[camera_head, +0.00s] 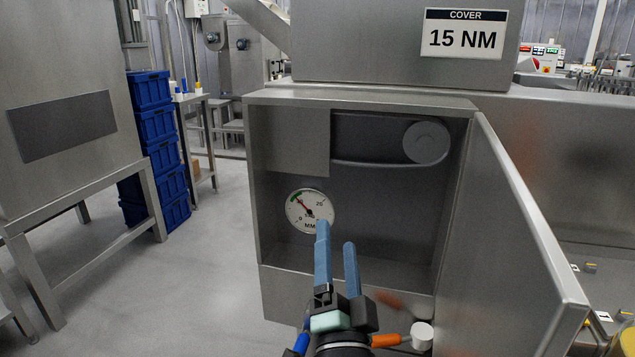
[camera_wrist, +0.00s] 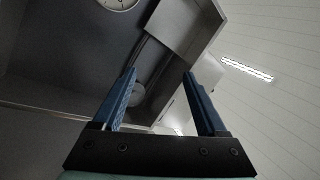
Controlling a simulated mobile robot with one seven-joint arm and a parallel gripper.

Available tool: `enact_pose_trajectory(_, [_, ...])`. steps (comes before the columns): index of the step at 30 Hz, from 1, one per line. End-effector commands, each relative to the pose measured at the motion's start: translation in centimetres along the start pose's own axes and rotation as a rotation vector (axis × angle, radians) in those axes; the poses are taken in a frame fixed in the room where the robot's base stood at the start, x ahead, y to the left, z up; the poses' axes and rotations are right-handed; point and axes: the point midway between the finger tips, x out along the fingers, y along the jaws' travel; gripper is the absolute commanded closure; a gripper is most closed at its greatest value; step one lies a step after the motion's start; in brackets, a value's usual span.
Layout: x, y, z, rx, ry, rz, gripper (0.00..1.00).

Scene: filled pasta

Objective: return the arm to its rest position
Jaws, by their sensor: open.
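My gripper (camera_head: 337,240) has two blue fingers and is in front of the open steel cabinet (camera_head: 375,97). The fingers are apart with nothing between them. The left fingertip overlaps the lower edge of the round dial gauge (camera_head: 308,207) in the head view; I cannot tell if it touches. In the wrist view my gripper (camera_wrist: 162,75) is also open and empty, with the gauge (camera_wrist: 119,3) cut off at the top edge. A round grey disc (camera_head: 426,143) sits inside the cabinet at upper right.
The cabinet door (camera_head: 520,230) stands wide open on the right. An orange-handled fitting (camera_head: 386,341) and a white knob (camera_head: 421,336) are low beside my wrist. Blue crates (camera_head: 152,125) are stacked at the left behind a steel table (camera_head: 75,212). The floor (camera_head: 215,270) left of the cabinet is clear.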

Motion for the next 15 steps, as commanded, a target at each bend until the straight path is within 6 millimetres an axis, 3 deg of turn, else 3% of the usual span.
enact_pose_trajectory(1, [0.9, -4.2, -1.6, -0.096, 0.011, -0.067, 0.25])
enact_pose_trajectory(6, [1.2, -16.0, -6.7, -0.448, 0.090, -0.207, 0.25])
enact_pose_trajectory(9, [-0.1, -21.8, -10.2, -0.639, 0.177, -0.241, 0.25])
enact_pose_trajectory(15, [-5.2, -30.2, -17.1, -0.930, 0.394, -0.214, 0.25])
